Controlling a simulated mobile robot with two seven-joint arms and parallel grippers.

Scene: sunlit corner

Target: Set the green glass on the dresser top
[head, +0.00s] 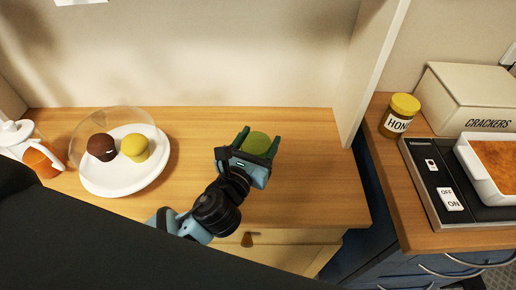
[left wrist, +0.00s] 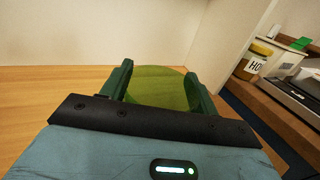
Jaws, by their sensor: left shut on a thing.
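The green glass (head: 257,142) is between the fingers of my left gripper (head: 259,139), over the right part of the wooden dresser top (head: 310,185). In the left wrist view the glass (left wrist: 158,88) fills the space between the green fingers of the left gripper (left wrist: 160,85). The left gripper is shut on it. The glass's lower part is hidden by the gripper, so I cannot tell whether its base touches the dresser top. My right gripper is not in view.
A white plate (head: 105,182) with a brown and a yellow cupcake and a clear dome is at the left. An orange-filled jug (head: 40,160) stands beside it. A white upright panel (head: 370,70) borders the dresser on the right. Honey (head: 400,114) and crackers (head: 475,97) stand beyond.

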